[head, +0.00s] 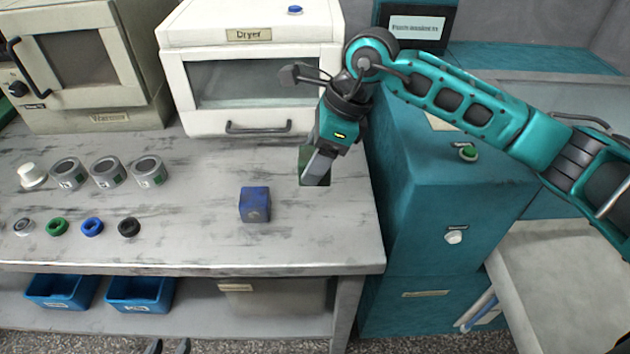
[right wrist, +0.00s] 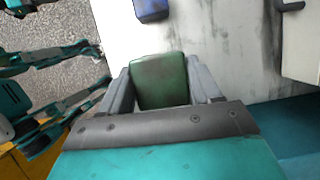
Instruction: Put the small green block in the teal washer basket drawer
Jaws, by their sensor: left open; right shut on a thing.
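My right gripper (head: 316,172) points down at the right side of the workbench, left of the teal washer. It is shut on the small green block (right wrist: 158,81), which shows between both fingers in the right wrist view. In the head view the green block (head: 305,158) is mostly hidden by the gripper; whether it touches the bench is unclear. The teal washer (head: 430,200) stands right of the bench, with a lower front panel (head: 425,310) that looks closed.
A blue block (head: 255,204) sits on the workbench (head: 200,245) left of my right gripper. Several cans (head: 108,173) and rings (head: 92,227) stand at the left. The white dryer (head: 250,80) is behind. Blue bins (head: 140,293) sit on the lower shelf.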

